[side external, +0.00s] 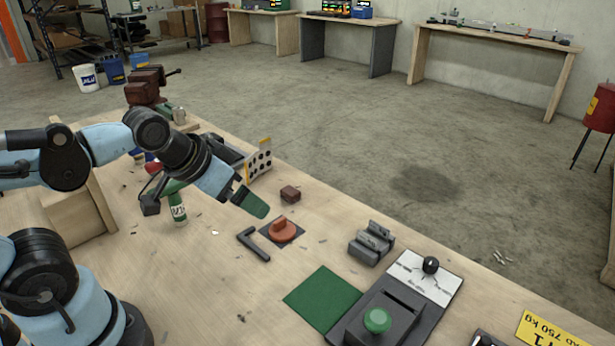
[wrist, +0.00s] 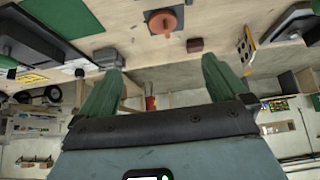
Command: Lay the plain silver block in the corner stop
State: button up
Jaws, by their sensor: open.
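A grey metal block-like piece (side external: 371,243) with raised ridges sits on the bench, right of centre. It is the only silver-looking block I can make out, and I cannot tell whether it is one piece or several. It also shows in the wrist view (wrist: 107,58), near the left fingertip. A black L-shaped corner stop (side external: 254,244) lies flat on the bench with nothing inside its angle. My gripper (side external: 257,208) hangs above the bench, behind the corner stop and left of the grey block. In the wrist view its green fingers (wrist: 162,66) are apart and empty.
An orange-red knob (side external: 282,230) on a dark plate stands right beside the corner stop. A small brown block (side external: 290,193) lies behind it. A green mat (side external: 322,298), a black box with a green button (side external: 377,320) and a white dial panel (side external: 424,276) are at the front right.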

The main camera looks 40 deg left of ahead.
dwell(0.3)
jog(key=s+d+f+g, duration=0.1)
jog(key=s+d+g, duration=0.25)
jog(key=d, duration=1.05)
jog(key=s+d+f+g, duration=0.1)
jog(key=s+d+g, duration=0.25)
jog(key=d, duration=0.95)
jog(key=shift+w+f, duration=0.2)
jog(key=shift+f, duration=2.75)
jog(key=shift+w+f, duration=0.15)
jog(key=shift+f, duration=2.75)
jog(key=shift+c, duration=0.2)
jog(key=shift+r, duration=0.1)
jog(key=c, duration=1)
